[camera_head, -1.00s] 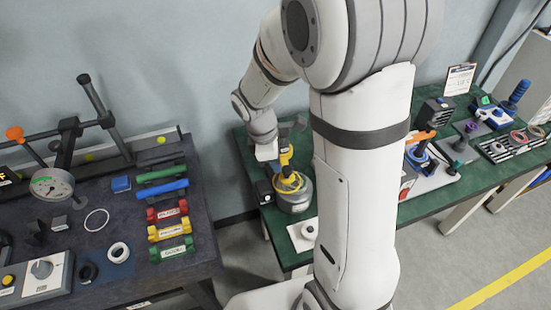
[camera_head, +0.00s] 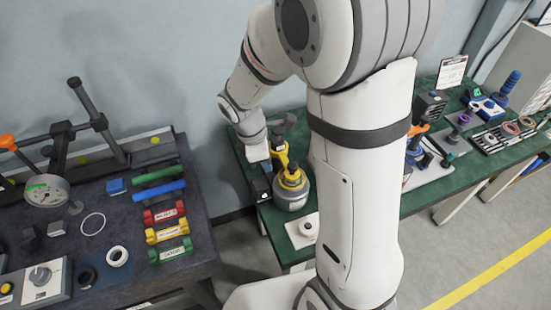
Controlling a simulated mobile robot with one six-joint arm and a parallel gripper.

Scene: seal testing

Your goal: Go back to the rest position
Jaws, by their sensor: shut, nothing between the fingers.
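My gripper (camera_head: 258,154) is at the end of my white arm, left of my column and over the left end of the green table. It is small in the picture, and its fingertips are hard to make out. It is shut and holds nothing that I can see. It is just left of a grey pot with a yellow top (camera_head: 291,184) and above a small black box (camera_head: 262,189). I cannot tell whether it touches either one.
The dark bench (camera_head: 205,250) at left holds a dial gauge (camera_head: 46,190), coloured handles and rings. The green table (camera_head: 238,150) carries the pot, a white pad (camera_head: 293,235), and tools at right. My arm hides its middle. Bare wall lies behind.

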